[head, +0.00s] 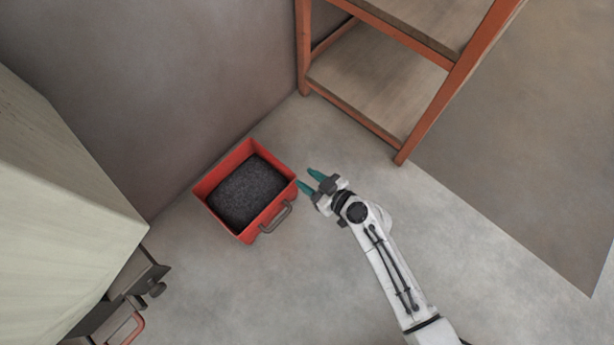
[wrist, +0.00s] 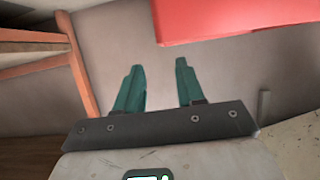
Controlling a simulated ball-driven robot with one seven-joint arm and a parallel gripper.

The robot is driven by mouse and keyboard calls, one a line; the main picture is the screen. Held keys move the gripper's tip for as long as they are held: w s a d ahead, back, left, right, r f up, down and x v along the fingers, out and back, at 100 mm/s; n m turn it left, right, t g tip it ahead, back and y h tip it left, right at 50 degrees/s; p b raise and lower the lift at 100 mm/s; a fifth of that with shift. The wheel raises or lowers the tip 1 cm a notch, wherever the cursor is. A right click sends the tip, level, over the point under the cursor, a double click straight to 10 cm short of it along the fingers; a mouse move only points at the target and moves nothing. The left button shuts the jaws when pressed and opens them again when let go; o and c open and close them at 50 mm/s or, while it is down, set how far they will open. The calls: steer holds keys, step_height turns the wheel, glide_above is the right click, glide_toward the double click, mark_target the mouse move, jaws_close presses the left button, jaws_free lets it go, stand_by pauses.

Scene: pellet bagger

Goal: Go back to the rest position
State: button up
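My gripper (head: 308,180) is at the end of my white arm, over the floor in the head view. Its two teal fingers are spread apart with nothing between them. In the wrist view the open fingers (wrist: 158,85) also show empty, with a gap between them. The fingertips are just right of a red bin (head: 206,183), near its rim and handle in the head view. I cannot tell whether they touch it. A red surface, likely the bin (wrist: 235,18), shows at the top of the wrist view.
The bin holds dark pellets (head: 245,190) and has a grey handle (head: 275,218). An orange-framed shelf (head: 360,130) with wooden boards stands at the top right. A pale machine (head: 60,190) with dark metal parts is at the left. A wall is behind the bin. Floor (head: 260,300) in front is clear.

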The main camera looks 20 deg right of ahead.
stand_by(0.4)
steer(key=s+d+r+m+g+h+p, duration=0.2)
steer(key=s+d+r+m+g+h, duration=0.25)
steer(key=s+d+r, duration=0.55)
steer(key=s+d+r+m+g+h+p, duration=0.25)
steer(key=s+d+r+g, duration=0.45)
steer(key=s, duration=0.6)
step_height(320, 180, up, 35)
steer(key=t+p, duration=0.1)
steer(key=p, duration=3.5)
steer(key=shift+w+d+r, duration=0.15)
steer(key=shift+w+d, duration=0.15)
steer(key=shift+d, duration=0.1)
